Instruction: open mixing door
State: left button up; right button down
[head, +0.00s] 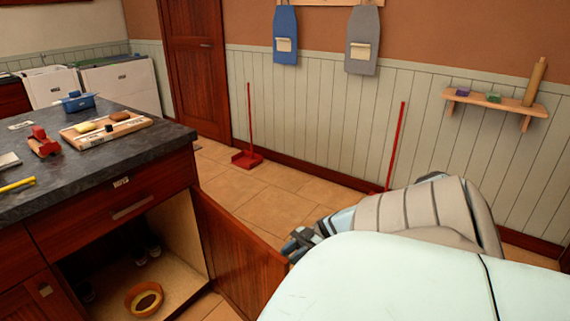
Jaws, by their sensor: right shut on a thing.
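The wooden cabinet door (240,258) stands swung wide open from the lower right of the dark-topped counter. The cabinet interior (180,272) shows, with a yellow-orange ring-shaped bowl (145,299) and several dark items inside. My right gripper (296,245) is at the door's free upper edge and is shut on the door. The door's handle and the exact grip are hidden from this side. My left gripper is not in view.
The counter top (105,165) holds a wooden tray (105,129), a red tool (43,142) and a blue container (77,102). A drawer with a metal handle (131,207) sits above the opening. Tiled floor (265,195) is clear beyond the door. A red dustpan (247,158) stands by the wall.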

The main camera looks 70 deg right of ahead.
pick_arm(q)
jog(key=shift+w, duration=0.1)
pick_arm(e)
jog(key=c, duration=0.9)
grip_release()
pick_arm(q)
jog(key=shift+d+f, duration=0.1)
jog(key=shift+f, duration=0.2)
pick_arm(e)
jog(key=shift+o, duration=0.3)
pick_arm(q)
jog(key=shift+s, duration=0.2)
pick_arm(e)
jog(key=shift+d, duration=0.15)
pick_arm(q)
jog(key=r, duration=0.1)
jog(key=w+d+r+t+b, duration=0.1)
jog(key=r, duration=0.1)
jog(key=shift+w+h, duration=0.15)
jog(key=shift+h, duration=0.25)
pick_arm(e)
jog(key=v, duration=1.3)
jog(key=shift+s+d, duration=0.2)
jog(key=shift+d, duration=0.1)
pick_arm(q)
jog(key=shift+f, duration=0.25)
